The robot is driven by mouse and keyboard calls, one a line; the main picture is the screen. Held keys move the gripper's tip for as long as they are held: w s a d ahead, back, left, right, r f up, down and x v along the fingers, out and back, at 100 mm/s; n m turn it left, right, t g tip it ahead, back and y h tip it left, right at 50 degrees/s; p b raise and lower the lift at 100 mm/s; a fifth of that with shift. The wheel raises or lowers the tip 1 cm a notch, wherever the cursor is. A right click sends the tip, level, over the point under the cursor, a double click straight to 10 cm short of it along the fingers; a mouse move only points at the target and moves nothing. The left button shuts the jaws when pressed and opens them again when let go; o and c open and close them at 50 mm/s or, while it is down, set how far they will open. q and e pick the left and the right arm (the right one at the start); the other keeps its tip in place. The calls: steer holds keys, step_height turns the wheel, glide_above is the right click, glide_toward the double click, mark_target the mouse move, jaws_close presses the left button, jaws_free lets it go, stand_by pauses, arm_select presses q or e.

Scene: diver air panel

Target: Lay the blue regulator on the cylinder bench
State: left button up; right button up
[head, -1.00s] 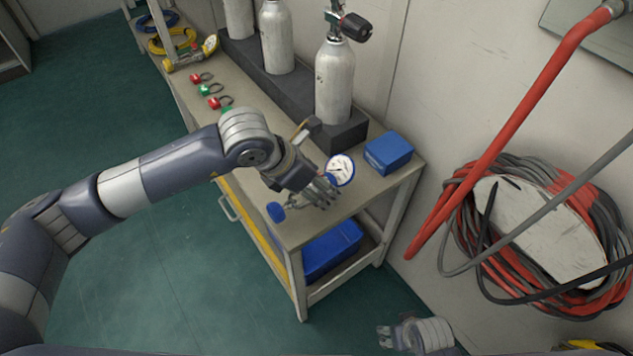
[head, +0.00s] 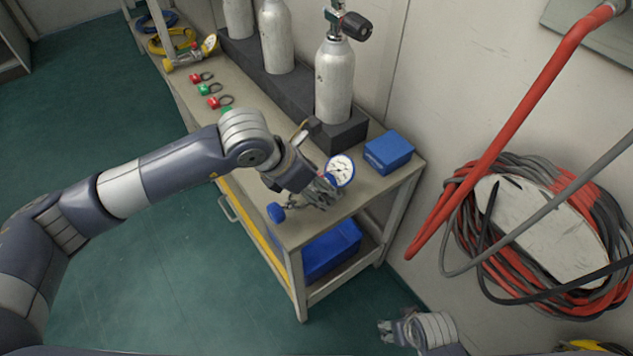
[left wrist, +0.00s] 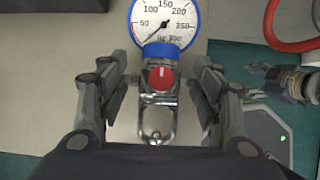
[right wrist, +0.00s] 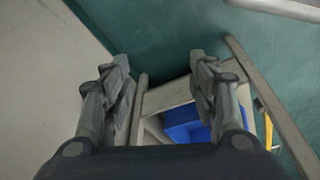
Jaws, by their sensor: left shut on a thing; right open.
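The blue regulator has a white round gauge with a blue rim (head: 340,170) and a blue knob (head: 276,213). It is at the near end of the cylinder bench (head: 372,190), at about the bench top; I cannot tell whether it rests on it. My left gripper (head: 325,190) is shut on the regulator and hides much of its body. In the left wrist view, the gauge (left wrist: 165,20), a red-marked metal body and a metal yoke show between the fingers. My right gripper (head: 388,333) is open and empty, low beside the bench's near end.
A blue box (head: 388,153) stands at the bench's back right corner. Grey cylinders (head: 333,85) stand along the back on a dark block. Red and green caps and a yellow regulator (head: 190,55) lie farther left. A coiled hose (head: 470,215) hangs on the right wall.

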steer(key=shift+r, duration=0.2)
steer(key=shift+r, duration=0.25)
arm_select(q)
steer(key=shift+f, duration=0.1)
arm_select(e)
steer(key=shift+r, duration=0.1)
steer(key=shift+r, duration=0.25)
arm_select(q)
steer(key=shift+f+b, duration=0.2)
steer(key=shift+b, duration=0.2)
arm_select(e)
steer(key=shift+s+r, duration=0.15)
steer(key=shift+r, duration=0.3)
steer(key=shift+r, duration=0.15)
arm_select(q)
steer(key=shift+f, duration=0.15)
arm_select(e)
steer(key=shift+w+r, duration=0.3)
steer(key=shift+r, duration=0.5)
